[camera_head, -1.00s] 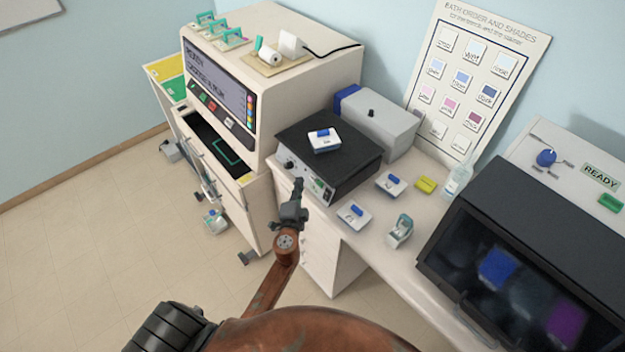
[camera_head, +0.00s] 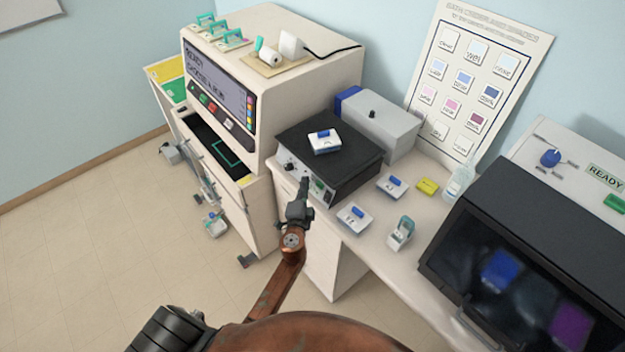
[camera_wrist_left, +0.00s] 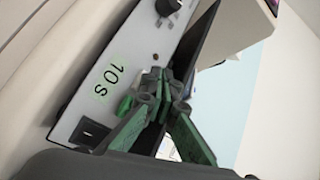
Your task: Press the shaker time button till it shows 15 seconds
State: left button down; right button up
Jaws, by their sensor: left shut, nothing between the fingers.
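The shaker (camera_head: 345,170) is a black-topped box with a pale front panel, on the bench in the head view. In the left wrist view its panel (camera_wrist_left: 140,55) carries a display (camera_wrist_left: 112,80) reading "10 s", a dark knob (camera_wrist_left: 168,7), a green button (camera_wrist_left: 126,104) and a black rocker switch (camera_wrist_left: 90,132). My left gripper (camera_head: 304,182) is shut and empty, its tips at the panel's front. In the left wrist view the fingertips (camera_wrist_left: 158,84) lie beside the display and partly cover the panel; I cannot tell whether they touch it. My right gripper is not in view.
A blue-and-white block (camera_head: 324,141) sits on the shaker top. Similar blocks (camera_head: 354,218) (camera_head: 392,187), a tape dispenser-like item (camera_head: 401,233) and a yellow piece (camera_head: 428,186) are on the bench to the right. A large machine (camera_head: 310,85) stands to the left.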

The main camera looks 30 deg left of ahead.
pick_arm(q)
jog(key=shift+w, duration=0.1)
dwell(0.7)
jog(key=shift+w+d+f+b, duration=0.15)
jog(key=shift+w+f+b, duration=0.05)
jog(key=shift+w+b, duration=0.15)
jog(key=shift+w+d+f+b, duration=0.1)
jog(key=shift+w+d+b, duration=0.05)
jog(key=shift+w+b, duration=0.15)
dwell(0.6)
jog(key=shift+s, duration=0.1)
jog(key=shift+s+a+r+p, duration=0.25)
jog(key=shift+s+r+p, duration=0.05)
jog(key=shift+s, duration=0.3)
jog(key=shift+s, duration=0.1)
jog(key=s, duration=0.1)
jog(key=s+a+r+p, duration=0.1)
jog(key=s+r, duration=0.1)
jog(key=s, duration=0.1)
jog(key=shift+s+a+p, duration=0.1)
jog(key=shift+a+p, duration=0.3)
